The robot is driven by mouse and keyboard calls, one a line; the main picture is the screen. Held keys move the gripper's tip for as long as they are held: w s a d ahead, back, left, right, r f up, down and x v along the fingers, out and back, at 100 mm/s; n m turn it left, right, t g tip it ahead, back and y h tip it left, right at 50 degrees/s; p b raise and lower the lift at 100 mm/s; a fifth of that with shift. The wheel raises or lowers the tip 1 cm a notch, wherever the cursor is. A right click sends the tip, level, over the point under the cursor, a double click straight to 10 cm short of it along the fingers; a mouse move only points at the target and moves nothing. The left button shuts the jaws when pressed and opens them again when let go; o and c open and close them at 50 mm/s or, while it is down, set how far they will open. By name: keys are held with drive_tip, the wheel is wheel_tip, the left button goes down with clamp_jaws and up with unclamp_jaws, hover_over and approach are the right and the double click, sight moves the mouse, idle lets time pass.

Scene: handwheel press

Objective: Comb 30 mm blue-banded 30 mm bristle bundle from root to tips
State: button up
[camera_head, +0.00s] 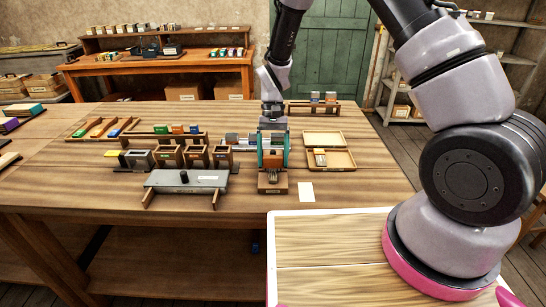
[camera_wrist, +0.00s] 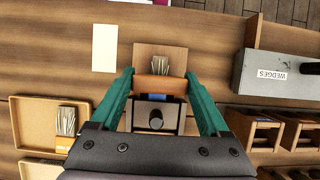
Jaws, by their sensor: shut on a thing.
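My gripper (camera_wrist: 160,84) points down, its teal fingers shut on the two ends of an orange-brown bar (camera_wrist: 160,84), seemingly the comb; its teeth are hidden. The bristle bundle (camera_wrist: 160,65) sticks out from under the bar, pale tips lying over a wooden block (camera_wrist: 174,51). A strip of blue band (camera_wrist: 153,97) shows on the other side of the bar. Behind it is a grey clamp with a black knob (camera_wrist: 155,119). Whether the bar touches the bristles I cannot tell. In the head view my gripper (camera_head: 272,160) is over this stand, bristle tips (camera_head: 271,177) toward me.
A grey WEDGES box (camera_head: 185,182) stands left of the stand, with wooden bins (camera_head: 196,157) behind it. An open wooden tray (camera_head: 342,160) holding another bundle lies to the right. A white card (camera_head: 306,191) lies flat nearby.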

sight(273, 179)
drive_tip(key=shift+f, duration=0.55)
drive_tip(key=shift+s, duration=0.1)
drive_tip(key=shift+s+r, duration=0.1)
drive_tip(key=shift+s, duration=0.3)
drive_tip(key=shift+s, duration=0.45)
drive_tip(key=shift+s, duration=0.1)
drive_tip(key=shift+s, duration=0.4)
drive_tip(key=shift+s, duration=0.1)
drive_tip(key=shift+s, duration=0.25)
